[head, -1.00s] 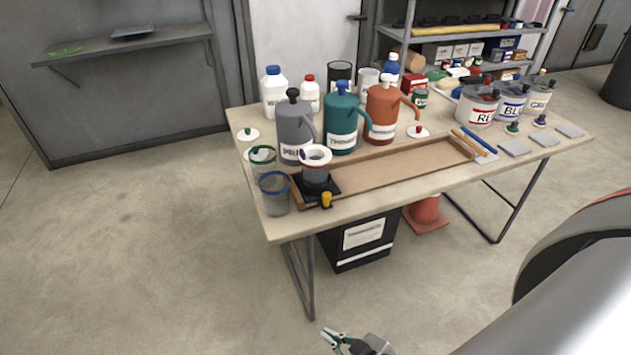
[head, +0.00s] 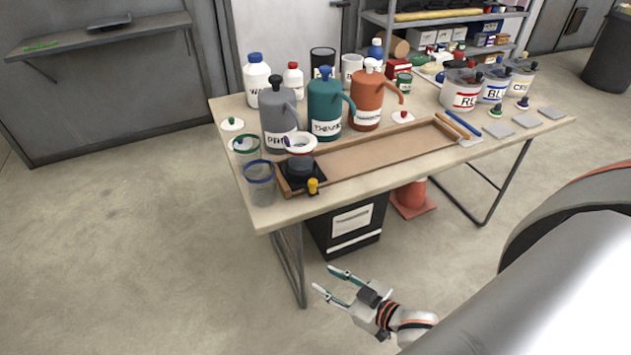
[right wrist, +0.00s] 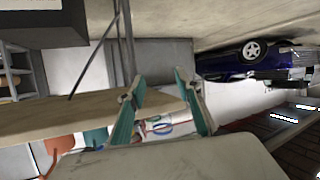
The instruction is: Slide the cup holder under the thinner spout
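The cup holder (head: 317,177) is a black square sled with a yellow knob (head: 313,186) at its front, at the left end of the wooden track (head: 385,153). The teal jug (head: 323,108), whose label seems to read thinner, stands right of the grey one; the orange jug (head: 367,100) is further right. My right gripper (head: 326,279) is open and empty, low in front of the table; its spread fingers show in the right wrist view (right wrist: 160,80). My left gripper is out of view.
Two clear cups with green (head: 246,146) and blue (head: 259,186) rims stand left of the track. Labelled tubs (head: 462,90) stand at the right. A black bin (head: 347,232) and an orange cone (head: 411,197) are under the table (head: 430,182). The floor in front is free.

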